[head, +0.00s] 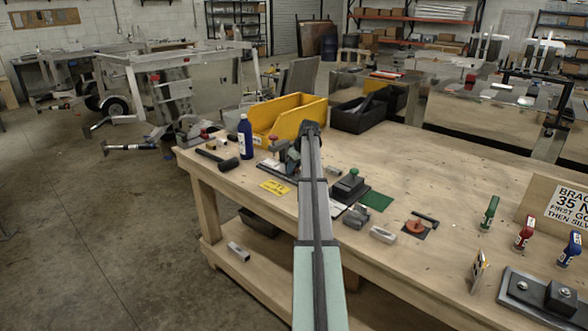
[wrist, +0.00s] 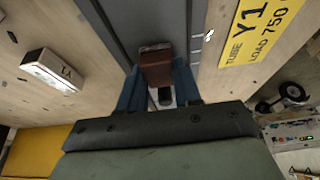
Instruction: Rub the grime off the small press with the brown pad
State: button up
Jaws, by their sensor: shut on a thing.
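My gripper (wrist: 158,82) is shut on the brown pad (wrist: 156,62), which sits between its two blue fingers in the wrist view. The pad is over a dark grey plate (wrist: 125,22); I cannot tell whether it touches. A similar dark device with a green knob (head: 353,171) stands to the right. I cannot make out grime on either.
A yellow label card (head: 275,187) lies by the plate; it also shows in the wrist view (wrist: 255,30). A blue bottle (head: 245,137), a black mallet (head: 218,159) and a yellow bin (head: 304,107) are close. A pale block (wrist: 52,70) lies left of my gripper.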

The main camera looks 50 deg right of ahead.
jog(key=shift+r, duration=2.85)
jog(key=shift+r, duration=1.5)
